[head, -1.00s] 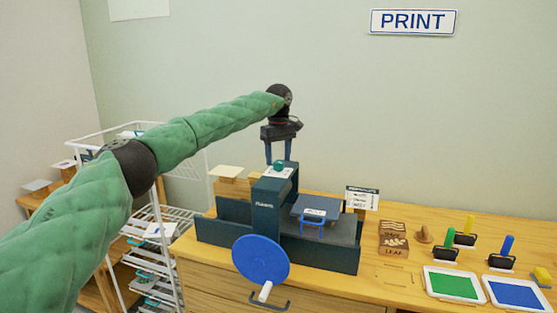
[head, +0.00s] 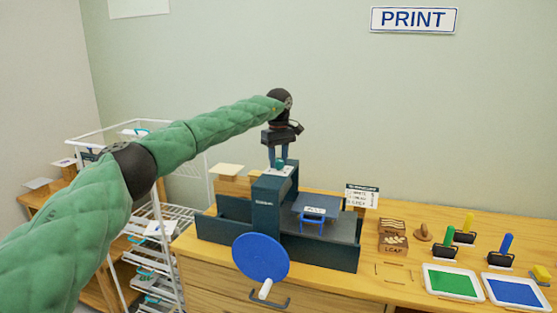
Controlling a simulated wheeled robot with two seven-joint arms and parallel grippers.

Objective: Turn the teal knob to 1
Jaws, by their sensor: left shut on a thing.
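The teal knob (head: 280,163) sits on a white plate on top of the dark press's upright block (head: 266,200). My left gripper (head: 278,160) points straight down over it, with its two fingers shut on the knob from both sides. The numbers on the plate are too small to read, so I cannot tell the knob's setting. My right gripper is not in the view.
The press has a large blue handwheel (head: 260,258) in front and a small blue-framed piece (head: 314,213) on its bed. A small sign (head: 361,197) stands behind. Green (head: 453,282) and blue (head: 516,293) ink trays lie at right. A white wire rack (head: 165,245) stands at left.

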